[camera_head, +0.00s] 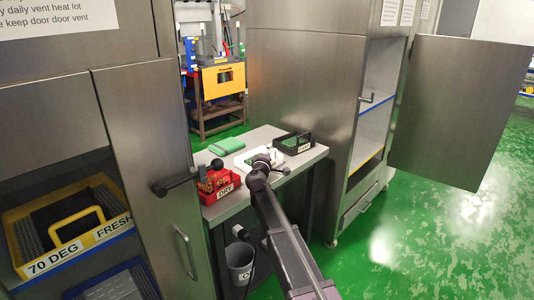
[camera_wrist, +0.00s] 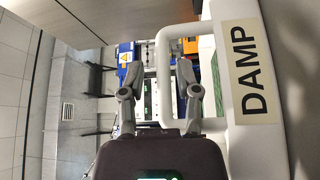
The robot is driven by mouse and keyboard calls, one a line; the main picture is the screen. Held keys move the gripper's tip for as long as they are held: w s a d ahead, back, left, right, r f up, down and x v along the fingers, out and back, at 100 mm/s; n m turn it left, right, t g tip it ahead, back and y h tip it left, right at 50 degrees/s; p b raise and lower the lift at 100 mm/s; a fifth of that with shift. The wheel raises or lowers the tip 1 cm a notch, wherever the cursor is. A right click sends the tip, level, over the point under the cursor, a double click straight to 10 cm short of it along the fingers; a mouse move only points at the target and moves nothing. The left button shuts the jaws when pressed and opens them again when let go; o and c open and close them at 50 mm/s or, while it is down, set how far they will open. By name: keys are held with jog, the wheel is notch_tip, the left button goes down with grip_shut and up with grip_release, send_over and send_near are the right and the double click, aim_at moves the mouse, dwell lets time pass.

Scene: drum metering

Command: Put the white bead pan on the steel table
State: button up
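The white bead pan (camera_head: 241,163) is at the middle of the steel table (camera_head: 238,197), partly hidden by my gripper (camera_head: 264,158). In the wrist view the white pan (camera_wrist: 221,150) fills the right side, with a black-on-cream DAMP label and a looped white handle. My gripper (camera_wrist: 157,80) has its two fingers apart, one on each side of the handle's long bar. A gap shows between the bar and each finger. I cannot tell from these views whether the pan touches the tabletop.
A red DRY pan (camera_head: 219,186), a green item (camera_head: 226,146) and a black pan (camera_head: 294,143) are on the table. An open cabinet door (camera_head: 145,165) stands at left, near a yellow 70 DEG FRESH tray (camera_head: 80,246). Another open door (camera_head: 460,110) is at right.

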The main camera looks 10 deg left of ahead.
jog(key=shift+s, duration=0.15)
jog(key=s, duration=0.4)
jog(key=s+a, duration=0.1)
jog(key=s, duration=0.2)
jog(key=s+f+b, duration=0.1)
jog(key=s, duration=0.3)
jog(key=shift+s+a, duration=0.25)
jog(key=shift+s, duration=0.05)
dwell(0.7)
jog(key=shift+d, duration=0.15)
jog(key=s+d+f+m+g+h, duration=0.2)
jog(key=s+d+f+m+g, duration=0.15)
jog(key=d, duration=0.45)
jog(key=s+d+f+m+g+h, duration=0.1)
jog(key=s+d+f+m+g, duration=0.25)
jog(key=d, duration=0.45)
jog(key=s+d+f+m+g+h, duration=0.2)
jog(key=s+d+f+m, duration=0.15)
jog(key=d, duration=0.35)
jog(key=s+d+f+m+g+y, duration=0.2)
jog(key=s+f+g+y, duration=0.1)
jog(key=s, duration=0.6)
jog(key=s+d+f+m+g+y, duration=0.2)
jog(key=s+f+g, duration=0.4)
jog(key=s, duration=0.4)
jog(key=shift+s+d+f+g+y, duration=0.25)
jog(key=shift+d+y, duration=0.25)
jog(key=shift+y, duration=0.6)
